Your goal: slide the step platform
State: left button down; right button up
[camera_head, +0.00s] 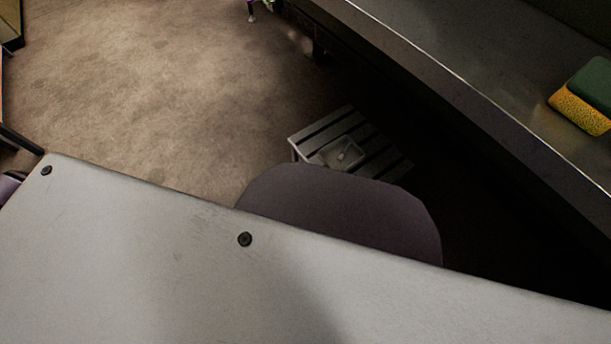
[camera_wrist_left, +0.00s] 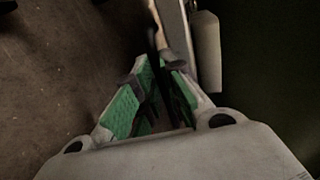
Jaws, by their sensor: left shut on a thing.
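A slatted step platform (camera_head: 318,130) stands low on the floor in the head view, close to the dark space under the metal bench. A small pale tray-like object lies on its slats. The platform's near part is hidden by a dark rounded shape. My left gripper (camera_wrist_left: 155,73), with green finger pads, shows only in the left wrist view. It is shut on a dark narrow bar that runs up between its fingers. I cannot tell whether this bar belongs to the platform. My right gripper is not in view.
A metal bench (camera_head: 455,85) runs along the right of the head view, with a green and yellow sponge (camera_head: 585,98) on it. The brown floor (camera_head: 170,80) is open to the left of the platform. A pale upright part (camera_wrist_left: 206,50) stands beside the bar in the left wrist view.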

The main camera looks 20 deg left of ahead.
pick_arm(q)
jog(key=shift+w, duration=0.15)
jog(key=shift+d+r, duration=0.1)
jog(key=c, duration=1.8)
grip_release()
jog(key=shift+w, duration=0.15)
jog(key=shift+d, duration=0.1)
jog(key=shift+f+v, duration=0.1)
jog(key=shift+v, duration=3)
jog(key=shift+f+v, duration=0.15)
jog(key=shift+v, duration=2.95)
